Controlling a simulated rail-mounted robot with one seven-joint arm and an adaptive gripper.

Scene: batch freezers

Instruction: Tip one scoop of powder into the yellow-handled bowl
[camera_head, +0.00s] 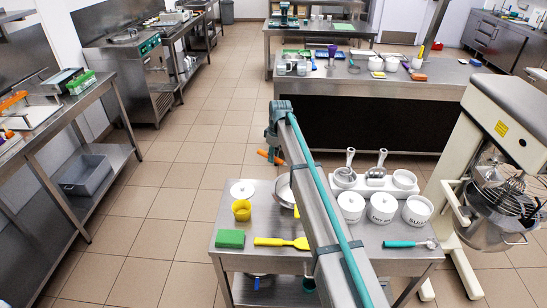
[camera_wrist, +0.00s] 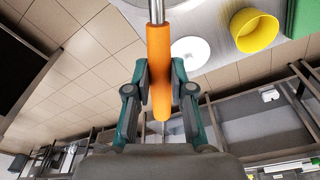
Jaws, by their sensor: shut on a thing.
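My gripper (camera_head: 272,146) is shut on an orange handle (camera_head: 268,156) above the back edge of the steel table. In the wrist view the gripper (camera_wrist: 160,88) has both fingers against the orange handle (camera_wrist: 160,60), and a metal shaft (camera_wrist: 157,10) runs out of the top of the picture. The tool's far end is out of view there, so I cannot tell whether it holds powder. A metal bowl (camera_head: 283,188) stands on the table, partly hidden by my arm, with a bit of yellow handle (camera_head: 296,212) showing. White tubs (camera_head: 382,208), some labelled, stand right of my arm.
On the table are a white disc (camera_head: 242,189), yellow cup (camera_head: 241,210), green sponge-like block (camera_head: 230,239), yellow spatula (camera_head: 281,242) and teal-handled tool (camera_head: 410,244). A white rack (camera_head: 376,187) holds scoops behind the tubs. A large mixer (camera_head: 500,150) stands right.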

